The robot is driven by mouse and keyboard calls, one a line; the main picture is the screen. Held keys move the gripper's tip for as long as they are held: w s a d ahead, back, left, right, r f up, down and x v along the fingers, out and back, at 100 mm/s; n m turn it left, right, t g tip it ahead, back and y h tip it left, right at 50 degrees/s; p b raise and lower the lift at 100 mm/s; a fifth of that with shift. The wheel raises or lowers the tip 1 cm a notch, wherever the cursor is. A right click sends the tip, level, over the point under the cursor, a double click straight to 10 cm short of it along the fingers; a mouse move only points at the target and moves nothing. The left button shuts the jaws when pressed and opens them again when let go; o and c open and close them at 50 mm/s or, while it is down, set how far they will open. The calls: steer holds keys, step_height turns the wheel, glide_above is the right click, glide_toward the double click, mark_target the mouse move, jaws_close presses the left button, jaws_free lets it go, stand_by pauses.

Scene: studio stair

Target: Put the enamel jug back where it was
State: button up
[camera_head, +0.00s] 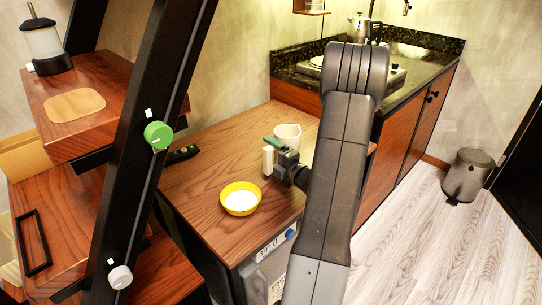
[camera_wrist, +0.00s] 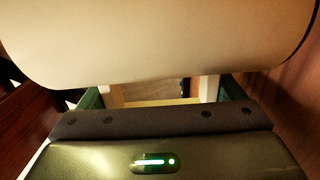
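The pale enamel jug (camera_head: 289,134) is at the far part of the brown wooden top, just behind my gripper. Its lower part is hidden, so I cannot tell whether it rests on the wood. In the wrist view the jug's cream, rounded side (camera_wrist: 160,40) fills the upper part, very close, and covers the fingertips. My gripper (camera_head: 269,151) is at the jug's near left side. Its green fingers with pale inner faces stand apart in the wrist view, with a gap (camera_wrist: 162,92) between them. I see nothing gripped there; the jug's handle is not clear.
A yellow bowl (camera_head: 240,198) with white contents stands left of my gripper. A dark remote-like object (camera_head: 183,153) lies further left. A dark slanted beam (camera_head: 135,165) with knobs crosses the left. The counter (camera_head: 425,55) lies behind; a bin (camera_head: 467,175) stands on the right floor.

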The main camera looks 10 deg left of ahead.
steer(key=shift+o, duration=0.9)
steer(key=shift+r, duration=0.2)
steer(key=v, duration=1.2)
steer(key=shift+f, duration=0.1)
